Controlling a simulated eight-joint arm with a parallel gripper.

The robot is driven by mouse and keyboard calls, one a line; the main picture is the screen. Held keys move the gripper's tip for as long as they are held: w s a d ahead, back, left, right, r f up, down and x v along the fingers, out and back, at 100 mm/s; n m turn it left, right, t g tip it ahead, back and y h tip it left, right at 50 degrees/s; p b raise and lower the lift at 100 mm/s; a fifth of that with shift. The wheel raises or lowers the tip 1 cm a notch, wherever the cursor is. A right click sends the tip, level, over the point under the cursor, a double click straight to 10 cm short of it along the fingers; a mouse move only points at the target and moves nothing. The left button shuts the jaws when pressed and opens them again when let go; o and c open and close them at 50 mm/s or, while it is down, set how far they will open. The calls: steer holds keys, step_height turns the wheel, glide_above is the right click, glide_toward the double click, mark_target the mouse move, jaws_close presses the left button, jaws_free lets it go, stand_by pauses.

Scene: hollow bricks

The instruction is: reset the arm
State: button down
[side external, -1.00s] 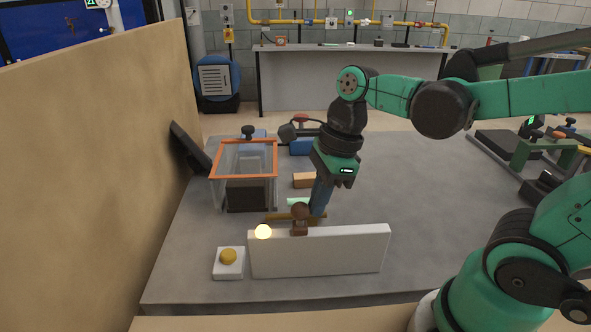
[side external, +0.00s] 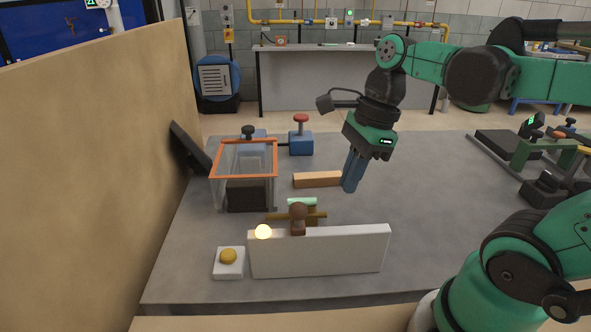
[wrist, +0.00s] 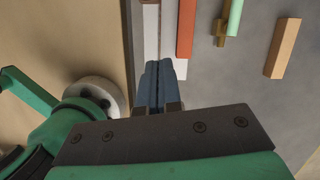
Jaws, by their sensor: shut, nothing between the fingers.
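Nearby are a yellow button (side external: 228,256), an orange-rimmed clear box (side external: 243,177), a wooden block (side external: 316,180), and a red-topped blue box (side external: 301,142). Table right of centre is clear.

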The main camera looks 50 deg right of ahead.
steer(key=w+v, duration=0.1)
steer(key=v, duration=0.4)
steer(key=w+a+f+n+t+h, duration=0.1)
steer(key=w+f+n+t, duration=0.1)
steer(key=n, duration=1)
steer(key=w+a+f+n+t+h, duration=0.1)
steer(key=f+n, duration=0.4)
steer(key=n, duration=0.7)
steer(key=w+a+t, duration=0.1)
steer(key=t, duration=0.1)
steer(key=shift+n+t, duration=0.3)
steer(key=shift+n, duration=0.1)
